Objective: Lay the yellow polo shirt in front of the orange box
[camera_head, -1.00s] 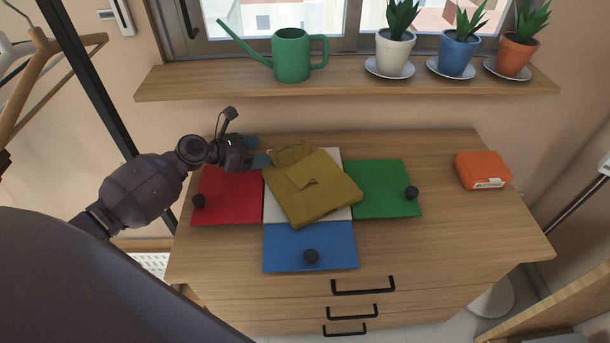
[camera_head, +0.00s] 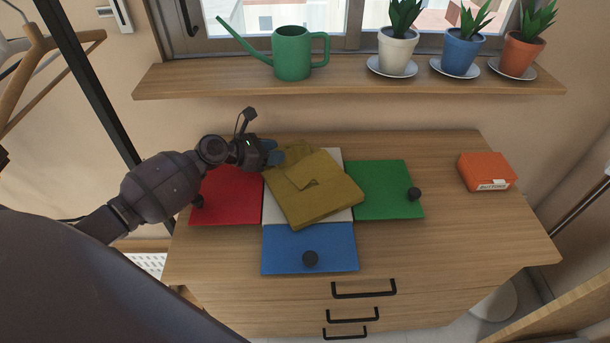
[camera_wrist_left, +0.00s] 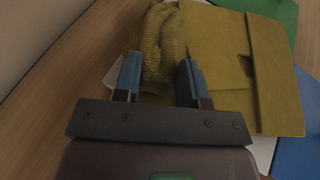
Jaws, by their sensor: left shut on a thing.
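The yellow polo shirt (camera_head: 318,195) lies folded on the white middle panel (camera_head: 338,156) of the dresser top. It also shows in the left wrist view (camera_wrist_left: 222,55). My left gripper (camera_head: 276,155) is at the shirt's far left corner. In the left wrist view its two blue fingers (camera_wrist_left: 160,78) stand on either side of a bunched, ribbed part of the shirt, shut on it. The orange box (camera_head: 487,171) sits apart at the right of the dresser top, with a white label on its front. My right gripper is not in view.
Red (camera_head: 228,195), green (camera_head: 386,189) and blue (camera_head: 309,248) panels with black knobs surround the shirt. The wood in front of the orange box (camera_head: 470,225) is clear. A sill behind holds a green watering can (camera_head: 292,53) and potted plants.

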